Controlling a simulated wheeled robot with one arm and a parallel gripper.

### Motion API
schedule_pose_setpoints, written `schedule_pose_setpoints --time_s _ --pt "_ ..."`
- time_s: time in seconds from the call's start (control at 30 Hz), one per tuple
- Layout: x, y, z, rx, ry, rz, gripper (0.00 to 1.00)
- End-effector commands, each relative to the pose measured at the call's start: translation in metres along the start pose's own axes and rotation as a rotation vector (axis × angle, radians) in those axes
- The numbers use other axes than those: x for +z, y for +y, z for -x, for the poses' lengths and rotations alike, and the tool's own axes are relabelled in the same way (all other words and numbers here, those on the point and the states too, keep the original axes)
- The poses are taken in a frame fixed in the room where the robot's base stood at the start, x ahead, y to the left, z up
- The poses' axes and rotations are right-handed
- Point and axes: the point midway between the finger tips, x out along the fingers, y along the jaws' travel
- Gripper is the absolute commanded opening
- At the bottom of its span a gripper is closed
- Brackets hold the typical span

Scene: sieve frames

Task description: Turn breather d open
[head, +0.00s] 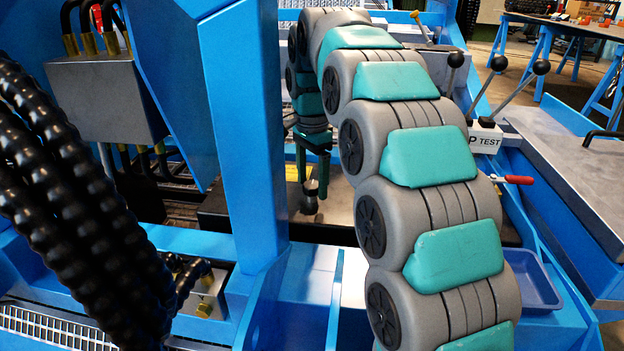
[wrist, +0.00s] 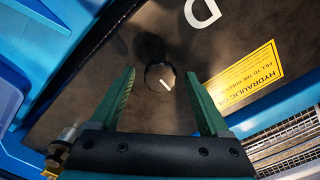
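Breather d is a round black knob (wrist: 160,77) with a white pointer line, on a dark plate (wrist: 105,75) beside a large white letter D (wrist: 202,13) in the wrist view. The pointer runs slantwise across the knob's face. My gripper (wrist: 162,88) is open, with one green finger on each side of the knob and visible gaps between. Neither finger appears to touch it.
A yellow hydraulic oil label (wrist: 245,78) lies right of the knob. A blue post (head: 243,130) stands left of my gripper in the head view. Black ribbed hoses (head: 70,200) fill the left. Levers (head: 498,64) and a red-handled valve (head: 518,180) are at right. A blue tray (head: 532,282) sits lower right.

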Motion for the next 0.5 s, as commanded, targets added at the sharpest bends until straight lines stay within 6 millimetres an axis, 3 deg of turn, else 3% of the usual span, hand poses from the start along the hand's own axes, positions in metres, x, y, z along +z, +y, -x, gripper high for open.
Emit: schedule_pose_setpoints --time_s 0.07,0.5 --pt "0.0 0.0 0.0 0.0 0.0 0.0 0.69" --pt "-0.0001 0.0 -0.0001 0.001 0.0 0.0 0.2"
